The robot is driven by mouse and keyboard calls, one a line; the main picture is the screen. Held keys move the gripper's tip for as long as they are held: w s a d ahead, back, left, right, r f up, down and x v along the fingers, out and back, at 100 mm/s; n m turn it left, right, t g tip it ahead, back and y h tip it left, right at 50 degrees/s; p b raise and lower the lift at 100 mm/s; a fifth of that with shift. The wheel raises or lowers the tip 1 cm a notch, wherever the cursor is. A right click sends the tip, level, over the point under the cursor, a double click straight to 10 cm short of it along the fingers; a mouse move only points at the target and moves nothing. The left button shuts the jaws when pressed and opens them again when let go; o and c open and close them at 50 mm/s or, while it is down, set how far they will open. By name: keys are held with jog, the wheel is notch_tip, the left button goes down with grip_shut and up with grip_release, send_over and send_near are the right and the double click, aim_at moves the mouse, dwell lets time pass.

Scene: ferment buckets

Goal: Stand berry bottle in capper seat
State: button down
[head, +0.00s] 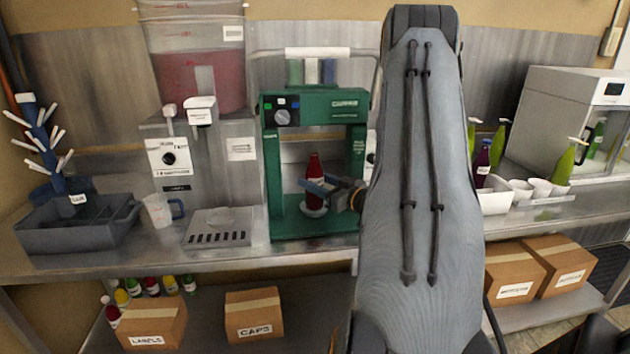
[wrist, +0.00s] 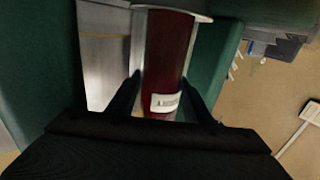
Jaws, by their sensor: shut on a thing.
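The berry bottle (head: 315,168) is dark red and upright inside the green capper frame (head: 272,180). Its base is at the round pale capper seat (head: 314,209); I cannot tell whether it fully rests there. My gripper (head: 318,187) reaches in from the right and is shut on the bottle's middle. In the wrist view the red bottle (wrist: 168,55) with a white label lies between the two dark fingers of my gripper (wrist: 165,105). Green capper walls flank it there. My arm hides the capper's right side in the head view.
A filling machine with a red tank (head: 200,80) stands left of the capper. A grey bin with a bottle tree (head: 80,235) is at far left. Purple and green bottles (head: 482,165), white cups and a steel machine (head: 570,110) are at right. Boxes sit on the lower shelf.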

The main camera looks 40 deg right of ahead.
jog(key=shift+w+f, duration=0.15)
jog(key=shift+f, duration=0.2)
dwell(0.6)
jog(key=c, duration=0.8)
grip_release()
jog(key=shift+f, duration=0.1)
jog(key=shift+s+d, duration=0.1)
jog(key=shift+s, duration=0.15)
jog(key=s, duration=0.2)
jog(key=s+b, duration=0.1)
jog(key=s, duration=0.2)
jog(key=s+d+b, duration=0.1)
jog(key=s, duration=0.1)
jog(key=shift+s+d+r, duration=0.1)
jog(key=shift+s+r, duration=0.1)
jog(key=shift+s, duration=0.2)
jog(key=s+a+p, duration=0.1)
jog(key=s+a, duration=0.1)
jog(key=s, duration=0.1)
jog(key=s+a+p, duration=0.2)
jog(key=s, duration=0.2)
jog(key=s+a+r+p, duration=0.1)
jog(key=s+a+p, duration=0.1)
jog(key=s+a, duration=0.1)
jog(key=shift+s+a, duration=0.1)
jog(key=shift+s, duration=0.35)
